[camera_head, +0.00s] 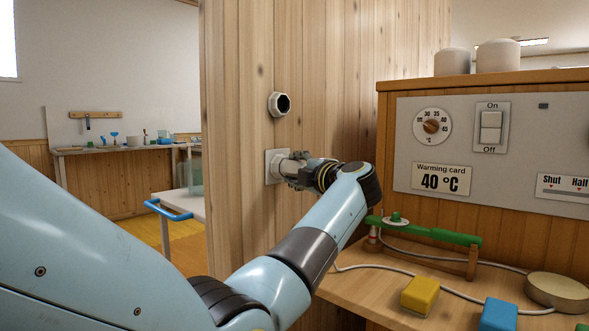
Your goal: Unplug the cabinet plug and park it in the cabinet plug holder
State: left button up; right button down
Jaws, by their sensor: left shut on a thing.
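A square light plate, the cabinet socket (269,168), sits on the wooden wall panel. My left gripper (293,171) is right in front of it, shut on the cabinet plug (287,165). Only a short pale piece of the plug shows between the plate and the fingers. The plug appears to meet the plate; I cannot tell how deep it sits. A white hexagonal ring with a dark opening, seemingly the cabinet plug holder (271,104), is fixed to the panel above the socket and is empty. My right gripper is not in view.
A wooden cabinet with a dial (431,127), an On/Off switch (491,127) and a "40 °C" card (441,179) stands at right. A white cable (400,266), green lever (430,233), yellow block (420,296) and blue block (498,315) lie below. The panel around the ring is clear.

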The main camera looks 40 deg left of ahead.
pick_arm(q)
grip_shut()
jog(key=shift+d, duration=0.15)
jog(key=shift+d, duration=0.1)
jog(key=shift+s+d+p, duration=0.1)
jog(key=shift+d+p, duration=0.25)
jog(key=shift+d, duration=0.9)
jog(key=shift+d, duration=0.1)
